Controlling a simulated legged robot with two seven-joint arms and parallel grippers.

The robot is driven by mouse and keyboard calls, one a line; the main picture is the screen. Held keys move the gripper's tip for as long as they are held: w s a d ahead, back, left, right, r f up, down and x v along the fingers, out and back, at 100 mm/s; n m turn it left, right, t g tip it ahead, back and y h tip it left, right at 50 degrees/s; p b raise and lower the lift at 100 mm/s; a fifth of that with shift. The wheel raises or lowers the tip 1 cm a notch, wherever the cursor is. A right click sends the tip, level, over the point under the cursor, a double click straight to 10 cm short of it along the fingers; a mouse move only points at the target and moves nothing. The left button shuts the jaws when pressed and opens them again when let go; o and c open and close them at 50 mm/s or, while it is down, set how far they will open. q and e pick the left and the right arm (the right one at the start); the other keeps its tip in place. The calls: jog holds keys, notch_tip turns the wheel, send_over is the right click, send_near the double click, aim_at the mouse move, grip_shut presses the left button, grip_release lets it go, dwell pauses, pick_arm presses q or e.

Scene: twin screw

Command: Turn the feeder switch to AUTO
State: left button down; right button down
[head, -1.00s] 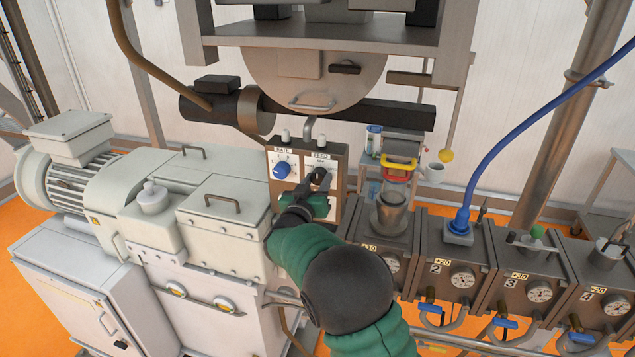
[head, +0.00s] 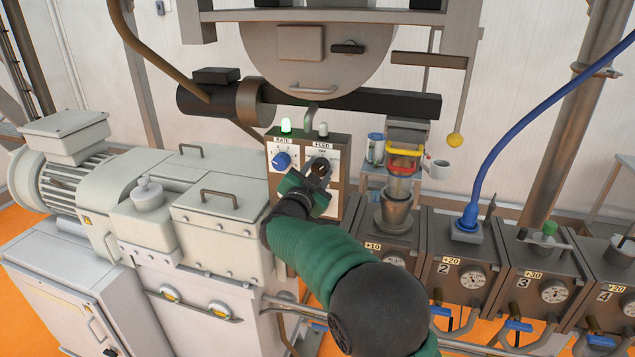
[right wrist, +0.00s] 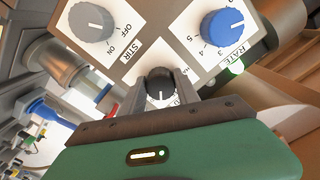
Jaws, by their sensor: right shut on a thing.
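The feeder switch is a black knob (right wrist: 160,78) on a white plate, seen between my fingers in the right wrist view. Its white pointer mark points down toward my gripper there; the lettering around it is mostly hidden. My right gripper (right wrist: 160,92) is shut on this knob, one finger on each side. In the head view, my right gripper (head: 320,168) covers the knob under the FEED label on the control box (head: 340,150). The box's left lamp (head: 286,126) glows green; its right lamp (head: 323,130) is unlit. My left gripper is not in view.
A blue RATE knob (head: 281,160) sits just left of the gripper on the box. A grey STIR knob (right wrist: 91,22) shows in the right wrist view. A pale machine (head: 215,215) stands left. Numbered units with gauges (head: 465,270) stand right.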

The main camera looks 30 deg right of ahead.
jog(key=shift+f+m+b, duration=0.2)
jog(key=shift+m+b, duration=0.9)
jog(key=shift+m, duration=0.5)
jog(key=c, duration=1.3)
grip_release()
jog(key=o, duration=0.4)
jog(key=shift+s+a+r, duration=0.1)
jog(key=shift+s+r, duration=0.05)
